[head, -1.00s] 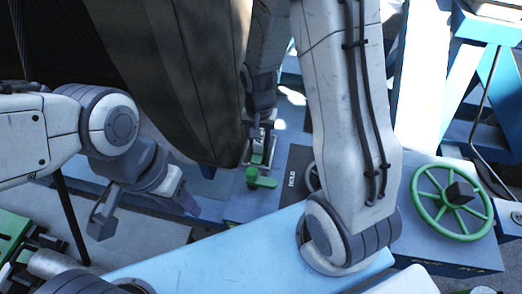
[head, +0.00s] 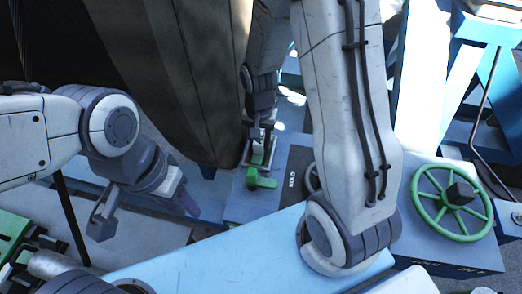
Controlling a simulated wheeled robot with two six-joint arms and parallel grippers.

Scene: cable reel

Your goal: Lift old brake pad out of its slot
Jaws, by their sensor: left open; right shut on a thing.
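My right gripper (head: 258,143) is small and far off in the head view, at the end of the arm that comes down beside the dark drum. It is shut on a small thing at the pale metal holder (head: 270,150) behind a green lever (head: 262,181). This is where the old brake pad appears to be, but the fingers and shade hide most of it, so I cannot tell how far it stands out of its slot. My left gripper (head: 146,212) is open and empty at the left, well apart from the holder.
The large dark drum (head: 200,80) hangs close to the left of my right wrist. A green handwheel (head: 453,203) stands on a blue box at the right. A dark plate marked HOLD (head: 294,170) lies beside the lever. Green parts (head: 20,240) lie at the lower left.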

